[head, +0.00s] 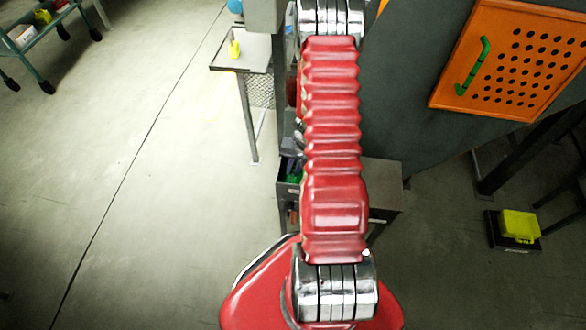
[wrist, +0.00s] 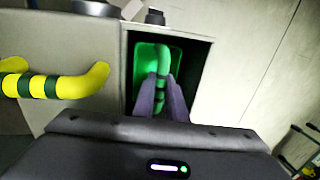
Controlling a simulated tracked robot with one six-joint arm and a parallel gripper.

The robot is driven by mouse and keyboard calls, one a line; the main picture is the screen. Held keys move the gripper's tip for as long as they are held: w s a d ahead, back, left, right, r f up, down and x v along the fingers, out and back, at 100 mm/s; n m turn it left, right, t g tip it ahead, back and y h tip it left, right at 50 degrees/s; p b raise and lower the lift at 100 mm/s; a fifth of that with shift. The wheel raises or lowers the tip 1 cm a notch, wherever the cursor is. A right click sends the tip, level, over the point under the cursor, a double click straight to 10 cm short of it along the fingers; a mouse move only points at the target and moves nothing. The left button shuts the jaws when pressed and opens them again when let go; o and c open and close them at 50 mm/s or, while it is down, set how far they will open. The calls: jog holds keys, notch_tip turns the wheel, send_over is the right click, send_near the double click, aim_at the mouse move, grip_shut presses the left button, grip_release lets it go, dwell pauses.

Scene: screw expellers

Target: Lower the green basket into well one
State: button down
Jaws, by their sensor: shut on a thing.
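The green basket (wrist: 145,65) shows in the wrist view at a dark rectangular opening (wrist: 197,72) in a pale grey housing. My gripper (wrist: 165,82) is shut on the basket's upright green handle, which has dark bands. The basket appears to be within the opening's outline, but its depth and whether it touches the walls cannot be told. No label shows whether this opening is well one. In the head view a small bit of green (head: 295,179) shows beside my red arm, which hides most of that area.
A yellow handle with dark bands (wrist: 65,82) sticks out left of the opening. An orange perforated panel (head: 500,60) with a green handle stands at upper right. A yellow block (head: 520,225) sits on a black base.

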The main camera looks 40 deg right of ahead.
dwell(0.3)
jog(key=c, duration=1.3)
grip_release()
jog(key=shift+w+a+r+v, duration=0.1)
jog(key=shift+w+a+v, duration=0.15)
jog(key=shift+v, duration=1.4)
jog(key=shift+w+a+r+v, duration=0.15)
jog(key=shift+w+v, duration=0.15)
jog(key=shift+v, duration=1.35)
jog(key=shift+w+a+v, duration=0.2)
jog(key=shift+w+v, duration=0.1)
jog(key=shift+v, duration=1.35)
jog(key=shift+f, duration=0.1)
